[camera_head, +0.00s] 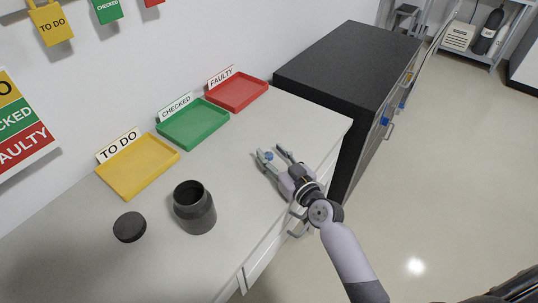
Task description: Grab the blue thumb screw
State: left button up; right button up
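A small blue piece (268,156), which looks like the blue thumb screw, is on the white counter near its right front edge. My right gripper (271,151) reaches in over the counter from the lower right. Its two fingers are spread apart, and the blue piece shows between them, close to the left finger. I cannot tell whether that finger touches it. My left gripper is not in view.
Yellow (136,167), green (193,124) and red (237,91) trays line the wall, all empty. A dark open jar (195,208) and a round black lid (129,227) stand at the left. A taller black-topped cabinet (345,66) adjoins the counter's right end.

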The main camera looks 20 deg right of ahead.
jog(key=c, duration=0.9)
jog(key=shift+c, duration=0.2)
